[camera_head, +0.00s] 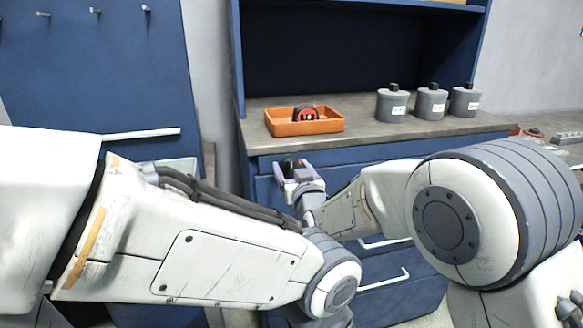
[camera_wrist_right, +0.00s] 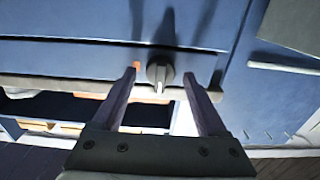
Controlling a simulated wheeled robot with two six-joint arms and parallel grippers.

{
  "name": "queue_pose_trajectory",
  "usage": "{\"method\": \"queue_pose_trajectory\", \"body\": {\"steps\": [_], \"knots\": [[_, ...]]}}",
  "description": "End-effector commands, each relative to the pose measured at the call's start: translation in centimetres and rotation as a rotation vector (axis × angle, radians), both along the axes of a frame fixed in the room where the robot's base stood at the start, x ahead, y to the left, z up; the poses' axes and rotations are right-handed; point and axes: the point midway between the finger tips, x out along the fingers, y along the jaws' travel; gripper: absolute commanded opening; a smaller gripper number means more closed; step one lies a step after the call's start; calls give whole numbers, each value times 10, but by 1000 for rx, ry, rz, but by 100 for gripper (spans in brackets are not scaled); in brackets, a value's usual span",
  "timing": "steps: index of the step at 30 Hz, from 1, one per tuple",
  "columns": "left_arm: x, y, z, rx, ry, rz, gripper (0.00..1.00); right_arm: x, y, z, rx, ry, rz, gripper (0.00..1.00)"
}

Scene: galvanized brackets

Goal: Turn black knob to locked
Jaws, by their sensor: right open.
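The black knob (camera_wrist_right: 158,72) shows in the right wrist view on a blue panel, with its lighter grip bar pointing toward the bottom of the picture. My right gripper (camera_wrist_right: 159,75) is open, with one finger on each side of the knob and a visible gap on both sides. In the head view my right gripper (camera_head: 293,168) is at the front of the blue cabinet, just below the worktop. A small dark shape between its fingers there is too small to make out. My left gripper is out of view; only my left arm shows.
A small orange mark (camera_wrist_right: 137,65) is on the panel left of the knob. On the worktop (camera_head: 360,125) stand an orange tray (camera_head: 303,128) holding a red and black item, and several grey canisters (camera_head: 431,104). White drawer handles (camera_head: 385,281) stick out below.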

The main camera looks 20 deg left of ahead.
Motion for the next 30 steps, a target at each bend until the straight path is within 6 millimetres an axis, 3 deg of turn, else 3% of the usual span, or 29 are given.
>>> {"method": "queue_pose_trajectory", "body": {"steps": [7,8,13,14,23,30], "knots": [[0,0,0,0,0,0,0,1,0,0,-1,1,0,75],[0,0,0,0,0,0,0,1,0,0,-1,1,0,68],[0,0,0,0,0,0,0,1,0,0,-1,1,0,3],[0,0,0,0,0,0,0,1,0,0,-1,1,0,0],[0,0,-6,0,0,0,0,0,0,-1,30,19,0,0],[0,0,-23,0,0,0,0,1,0,-3,141,92,0,0]]}}
